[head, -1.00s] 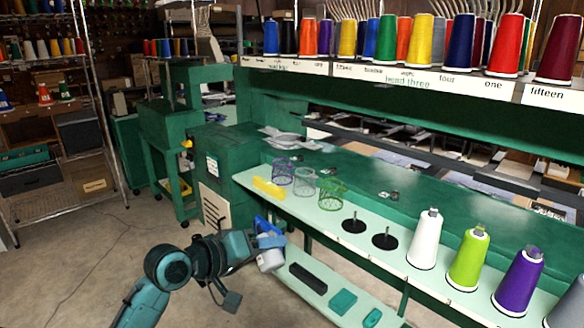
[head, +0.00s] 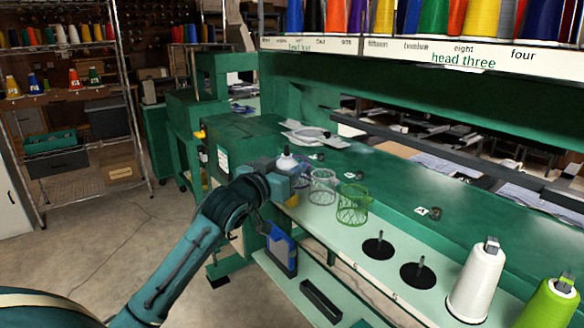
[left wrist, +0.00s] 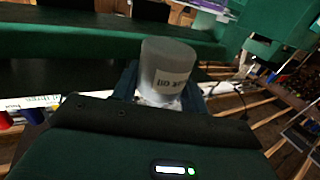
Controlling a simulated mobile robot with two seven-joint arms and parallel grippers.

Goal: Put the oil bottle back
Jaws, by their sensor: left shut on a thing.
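My left gripper (head: 285,180) is shut on the oil bottle. In the head view the bottle's pale, tapering top (head: 286,161) stands up out of the gripper, above the left end of the pale green shelf (head: 340,238); the gripper hides its lower part. In the left wrist view the bottle (left wrist: 167,72) is a grey cylinder with upside-down lettering that includes "oil". I cannot tell whether the bottle touches the shelf. My right gripper is not in view.
A grey wire basket (head: 322,187) and a green one (head: 352,204) stand just right of the gripper. Black spindle discs (head: 378,248) and a white thread cone (head: 475,283) stand farther right. A blue object (head: 281,250) and black tray (head: 321,300) are on the lower shelf.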

